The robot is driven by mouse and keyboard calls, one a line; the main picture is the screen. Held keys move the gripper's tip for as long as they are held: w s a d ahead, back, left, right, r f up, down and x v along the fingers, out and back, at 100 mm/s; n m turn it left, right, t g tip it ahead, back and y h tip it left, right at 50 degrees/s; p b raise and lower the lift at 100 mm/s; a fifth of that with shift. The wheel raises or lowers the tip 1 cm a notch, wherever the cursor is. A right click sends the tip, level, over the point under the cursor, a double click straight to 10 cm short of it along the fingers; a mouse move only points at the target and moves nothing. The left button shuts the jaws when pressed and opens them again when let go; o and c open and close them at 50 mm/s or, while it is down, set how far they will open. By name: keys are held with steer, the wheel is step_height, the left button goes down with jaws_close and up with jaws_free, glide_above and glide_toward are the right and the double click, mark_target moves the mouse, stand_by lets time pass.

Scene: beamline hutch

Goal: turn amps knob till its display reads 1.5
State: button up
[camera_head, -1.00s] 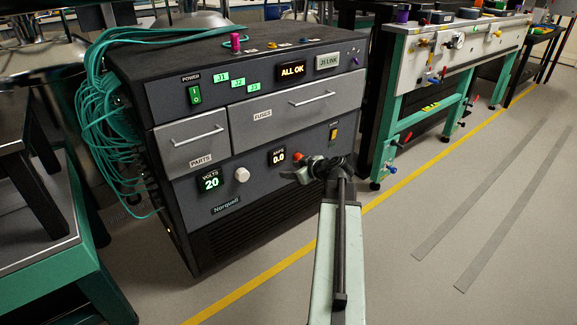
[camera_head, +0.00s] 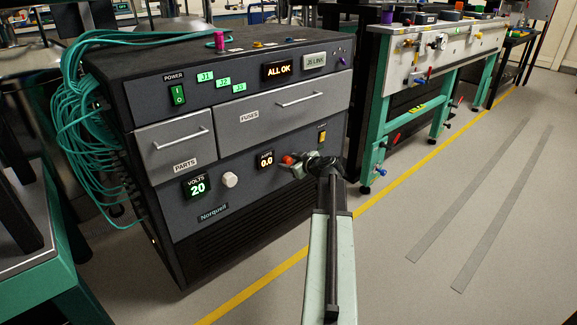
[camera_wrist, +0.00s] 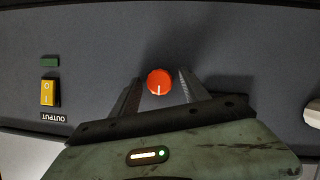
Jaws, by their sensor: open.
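The amps display (camera_head: 265,159) on the front of the dark cabinet reads 0.0. The amps knob is orange-red (camera_head: 288,160) and sits just right of that display. In the wrist view the knob (camera_wrist: 159,82) shows a white pointer line towards the bottom of the picture. My gripper (camera_head: 296,163) is at the cabinet front by the knob. In the wrist view my gripper (camera_wrist: 158,88) is open, with one finger on each side of the knob and a gap showing on both sides. My arm hides part of the panel in the head view.
Left of it are a volts display (camera_head: 196,186) reading 20 and a white knob (camera_head: 229,179). A yellow output switch (camera_head: 322,137) is to the right. Drawers (camera_head: 293,103) are shut above. Teal cables (camera_head: 85,125) hang at the cabinet's left. Floor at right is clear.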

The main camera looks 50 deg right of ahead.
jaws_close()
steer(key=shift+a, duration=0.2)
steer(key=shift+d, duration=0.15)
steer(key=m+y, duration=0.2)
steer(key=shift+d+m, duration=0.2)
steer(key=shift+m, duration=0.1)
steer(key=shift+d+m+y, duration=0.1)
steer(key=shift+m+y, duration=0.6)
steer(key=shift+m, duration=0.4)
steer(key=shift+m+t+y+b, duration=0.3)
steer(key=shift+m+y+b, duration=0.25)
steer(key=shift+m, duration=0.25)
steer(key=shift+s, duration=0.1)
